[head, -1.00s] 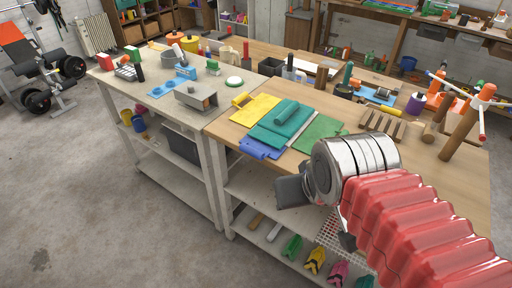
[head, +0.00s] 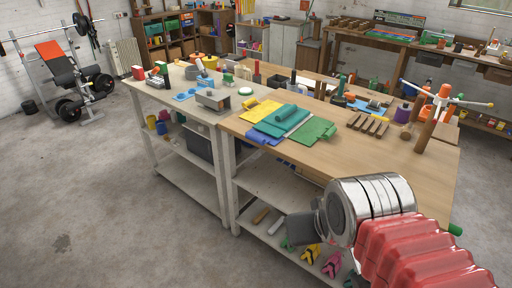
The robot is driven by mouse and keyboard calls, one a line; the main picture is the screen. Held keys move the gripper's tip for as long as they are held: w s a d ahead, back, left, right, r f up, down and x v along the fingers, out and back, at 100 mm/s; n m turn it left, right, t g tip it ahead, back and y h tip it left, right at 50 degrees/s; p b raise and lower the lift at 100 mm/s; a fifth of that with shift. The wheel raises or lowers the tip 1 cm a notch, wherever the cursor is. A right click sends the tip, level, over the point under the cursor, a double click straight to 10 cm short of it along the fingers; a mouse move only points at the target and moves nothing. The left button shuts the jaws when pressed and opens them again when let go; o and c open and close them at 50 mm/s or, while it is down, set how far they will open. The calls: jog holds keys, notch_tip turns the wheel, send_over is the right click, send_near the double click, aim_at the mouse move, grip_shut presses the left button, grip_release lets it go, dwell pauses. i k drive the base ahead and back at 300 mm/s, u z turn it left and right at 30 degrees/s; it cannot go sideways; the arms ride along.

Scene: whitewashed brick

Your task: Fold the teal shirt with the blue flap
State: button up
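The teal shirt (head: 273,126) lies on the wooden worktop (head: 345,158), with a rolled or folded teal part on top. A blue flap (head: 263,138) sticks out at its front edge, towards the worktop's near side. A yellow cloth piece (head: 258,111) lies at its back left and a green one (head: 311,131) at its right. I cannot tell whether these are joined to the shirt. My gripper (head: 304,229) is the dark end beyond the metal rings, in front of the bench and apart from the shirt. Its fingers are not clear, so its opening cannot be told.
A pale bench (head: 190,93) with a grey box-like tool (head: 213,99) adjoins at the left. A slatted wooden rack (head: 368,124) and an orange-and-white stand (head: 436,112) occupy the worktop's right. The worktop's front right is clear. Open concrete floor (head: 110,190) lies at the left.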

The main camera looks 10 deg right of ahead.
aim_at(261, 139)
jog(key=k, duration=0.45)
jog(key=u, duration=0.15)
jog(key=i, duration=0.4)
jog(key=u, duration=0.6)
jog(key=i, duration=1.9)
jog(key=z, duration=0.55)
